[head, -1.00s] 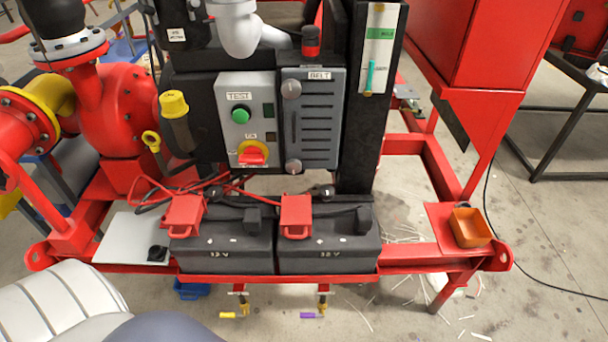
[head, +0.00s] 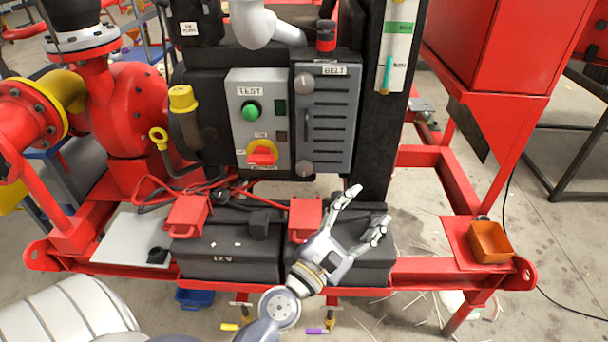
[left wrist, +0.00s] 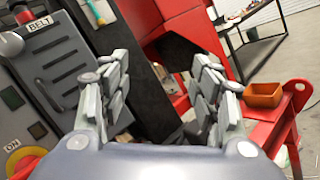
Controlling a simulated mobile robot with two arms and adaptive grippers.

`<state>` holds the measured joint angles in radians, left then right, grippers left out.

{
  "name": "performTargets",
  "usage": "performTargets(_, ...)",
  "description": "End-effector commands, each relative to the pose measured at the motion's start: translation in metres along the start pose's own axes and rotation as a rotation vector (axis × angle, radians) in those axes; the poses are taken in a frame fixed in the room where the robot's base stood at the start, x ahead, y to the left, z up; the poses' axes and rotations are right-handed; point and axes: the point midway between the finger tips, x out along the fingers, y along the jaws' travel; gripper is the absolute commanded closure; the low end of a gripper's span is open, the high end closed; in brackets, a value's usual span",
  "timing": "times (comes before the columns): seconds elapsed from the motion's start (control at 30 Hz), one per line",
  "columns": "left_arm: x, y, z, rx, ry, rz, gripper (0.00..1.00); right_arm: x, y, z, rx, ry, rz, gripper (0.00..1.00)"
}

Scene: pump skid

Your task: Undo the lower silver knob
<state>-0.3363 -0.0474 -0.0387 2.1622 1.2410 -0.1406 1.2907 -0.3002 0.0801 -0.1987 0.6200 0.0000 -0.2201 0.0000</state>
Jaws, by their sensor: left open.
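The lower silver knob (head: 304,168) sits at the lower left corner of the grey BELT cover (head: 325,120). A matching upper knob (head: 304,83) sits at the cover's top left. My left gripper (head: 369,206) is open and empty, below and to the right of the lower knob, over the right-hand battery and apart from the cover. In the left wrist view, my left gripper's fingers (left wrist: 163,62) stand spread, with the BELT cover (left wrist: 62,65) to their left. I cannot make out the lower knob there. My right gripper is not in view.
An orange bin (head: 489,242) stands on the red frame's right corner. The TEST panel (head: 258,120) with a green button and red switch adjoins the cover. Red clamp covers and cables lie over the batteries (head: 228,252). A black post (head: 385,150) rises right of the cover.

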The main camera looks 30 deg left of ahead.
Motion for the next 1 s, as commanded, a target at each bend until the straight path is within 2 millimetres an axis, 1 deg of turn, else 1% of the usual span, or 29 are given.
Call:
performTargets(0.03, 0.004, 0.022, -0.011, -0.183, 0.023, 0.108, 0.43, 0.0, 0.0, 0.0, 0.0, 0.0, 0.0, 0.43)
performTargets(0.07, 0.005, 0.035, -0.019, -0.297, 0.036, 0.173, 0.43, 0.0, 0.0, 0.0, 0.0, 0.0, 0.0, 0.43)
performTargets(0.1, 0.005, 0.05, -0.032, -0.446, 0.052, 0.259, 0.43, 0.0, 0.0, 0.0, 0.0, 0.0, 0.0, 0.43)
performTargets(0.17, 0.002, 0.068, -0.055, -0.657, 0.076, 0.383, 0.43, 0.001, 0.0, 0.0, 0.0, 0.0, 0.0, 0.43)
performTargets(0.2, -0.001, 0.076, -0.07, -0.78, 0.091, 0.458, 0.43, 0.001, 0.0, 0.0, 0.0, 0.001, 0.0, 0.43)
performTargets(0.3, -0.011, 0.086, -0.101, -1.011, 0.119, 0.608, 0.43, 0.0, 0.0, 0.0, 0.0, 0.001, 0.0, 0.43)
performTargets(0.4, -0.018, 0.089, -0.121, -1.148, 0.135, 0.701, 0.43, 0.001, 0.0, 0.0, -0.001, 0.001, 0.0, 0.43)
performTargets(0.53, -0.022, 0.089, -0.133, -1.222, 0.145, 0.754, 0.43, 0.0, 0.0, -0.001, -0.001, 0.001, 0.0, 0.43)
performTargets(0.67, -0.015, 0.094, -0.138, -1.235, 0.145, 0.763, 0.43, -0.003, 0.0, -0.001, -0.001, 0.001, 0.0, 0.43)
performTargets(0.77, -0.004, 0.102, -0.144, -1.231, 0.144, 0.761, 0.43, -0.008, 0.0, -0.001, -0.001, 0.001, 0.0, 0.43)
performTargets(1.0, 0.032, 0.122, -0.167, -1.229, 0.144, 0.759, 0.43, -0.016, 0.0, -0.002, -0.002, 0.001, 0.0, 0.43)
